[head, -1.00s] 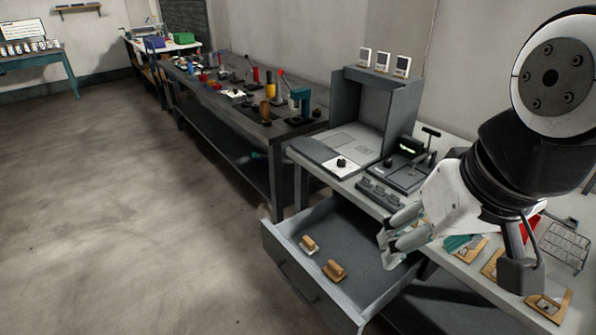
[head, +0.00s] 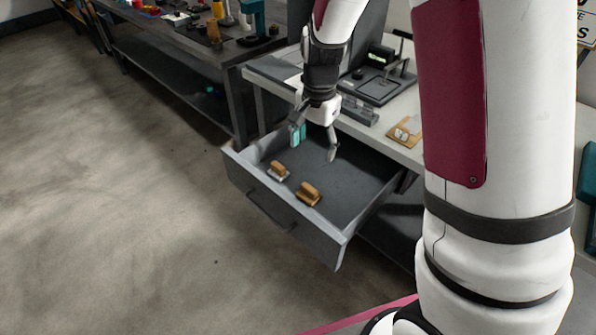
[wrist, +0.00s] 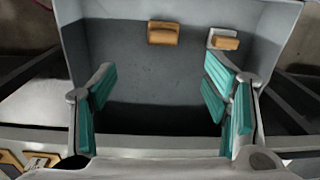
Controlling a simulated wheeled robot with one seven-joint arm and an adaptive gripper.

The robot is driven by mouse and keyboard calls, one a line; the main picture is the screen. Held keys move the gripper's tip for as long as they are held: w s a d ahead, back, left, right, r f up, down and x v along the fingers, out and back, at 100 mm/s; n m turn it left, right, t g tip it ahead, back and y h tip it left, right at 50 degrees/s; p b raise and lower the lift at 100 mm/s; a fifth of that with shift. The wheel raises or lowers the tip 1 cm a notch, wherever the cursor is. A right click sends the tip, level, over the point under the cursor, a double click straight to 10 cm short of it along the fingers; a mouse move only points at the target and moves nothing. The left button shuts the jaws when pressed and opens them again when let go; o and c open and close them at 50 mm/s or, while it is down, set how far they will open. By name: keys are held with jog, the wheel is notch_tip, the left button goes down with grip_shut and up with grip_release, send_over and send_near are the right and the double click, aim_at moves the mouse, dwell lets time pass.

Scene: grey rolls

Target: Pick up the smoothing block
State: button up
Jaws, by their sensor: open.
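Two small handled blocks lie in the open grey drawer (head: 287,217). One has an orange-brown handle on a pale base (head: 278,171); the other, tan-brown all over (head: 308,194), lies to its right and nearer. I cannot tell which is the smoothing block. In the wrist view the tan-brown block (wrist: 163,33) is at the top middle and the pale-based block (wrist: 223,40) is to its right. My gripper (head: 315,145) is open, empty and pointing down over the drawer's back part, apart from both blocks. Its teal-padded fingers (wrist: 158,95) are spread wide.
The drawer's walls surround the blocks on all sides. A grey workbench top (head: 385,120) is above and behind the drawer, with a device and a wooden piece (head: 405,132) on it. The drawer floor between gripper and blocks is clear.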

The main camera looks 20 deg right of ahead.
jog(key=m+b, duration=0.1)
jog(key=b, duration=0.1)
send_over(309, 188)
jog(key=f, duration=1.2)
jog(key=shift+w+d+f, duration=0.1)
jog(key=shift+d+f, duration=0.1)
jog(key=shift+d, duration=0.05)
jog(key=shift+a+f+b, duration=0.2)
jog(key=shift+f+b, duration=0.15)
jog(key=shift+f, duration=2.55)
jog(key=shift+r, duration=0.1)
jog(key=c, duration=1.3)
